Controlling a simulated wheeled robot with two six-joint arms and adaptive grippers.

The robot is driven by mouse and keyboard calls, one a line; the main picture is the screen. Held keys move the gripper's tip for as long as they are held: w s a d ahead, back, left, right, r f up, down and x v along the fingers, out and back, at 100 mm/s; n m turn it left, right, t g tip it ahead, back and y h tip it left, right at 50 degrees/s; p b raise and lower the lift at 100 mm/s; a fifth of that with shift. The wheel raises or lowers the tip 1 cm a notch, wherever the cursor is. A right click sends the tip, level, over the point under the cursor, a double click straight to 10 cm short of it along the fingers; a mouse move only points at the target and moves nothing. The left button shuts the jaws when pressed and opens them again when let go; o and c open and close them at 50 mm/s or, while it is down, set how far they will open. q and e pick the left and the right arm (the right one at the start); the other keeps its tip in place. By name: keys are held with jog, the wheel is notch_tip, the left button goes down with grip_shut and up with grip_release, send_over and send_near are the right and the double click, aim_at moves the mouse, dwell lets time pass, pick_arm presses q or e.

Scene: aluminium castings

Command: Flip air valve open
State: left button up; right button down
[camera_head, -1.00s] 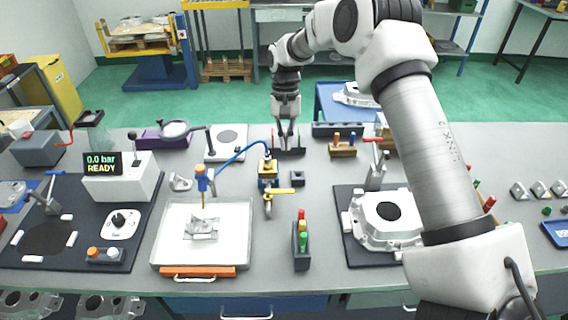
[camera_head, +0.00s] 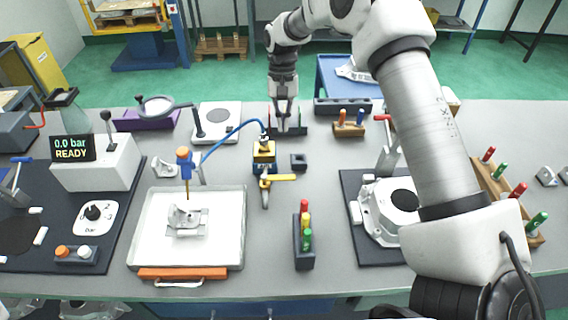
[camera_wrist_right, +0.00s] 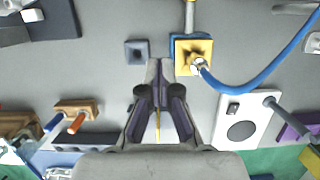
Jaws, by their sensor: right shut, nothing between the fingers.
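The air valve (camera_head: 265,188) is a small metal fitting on the grey bench, in front of a yellow and blue block (camera_head: 264,153). Its yellow lever (camera_head: 284,178) points right, crosswise to the metal pipe. A blue hose (camera_head: 228,141) runs from the block to the left. My right gripper (camera_head: 285,129) is shut and empty, behind and slightly right of the block, apart from it. In the right wrist view its fingers (camera_wrist_right: 158,66) point toward the bench, beside the yellow block (camera_wrist_right: 190,48); the lever is not visible there. My left gripper is not in view.
A small dark square socket (camera_head: 298,161) sits right of the block. A holder with coloured pegs (camera_head: 304,247) stands in front. A white tray with a casting (camera_head: 187,218) is at left, and a larger casting (camera_head: 385,211) at right. A pressure display (camera_head: 72,148) reads 0.0 bar READY.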

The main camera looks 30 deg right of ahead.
aim_at(278, 178)
jog(key=p+x, duration=0.2)
jog(key=x, duration=0.7)
jog(key=shift+s+f+p, duration=0.1)
jog(key=shift+f+p, duration=0.25)
jog(key=shift+p, duration=0.05)
jog(key=s+a+p, duration=0.1)
jog(key=s+a, duration=0.1)
jog(key=s, duration=0.1)
jog(key=shift+r+p, duration=0.1)
jog(key=shift+p, duration=0.3)
jog(key=shift+s+a, duration=0.1)
jog(key=shift+s, duration=0.05)
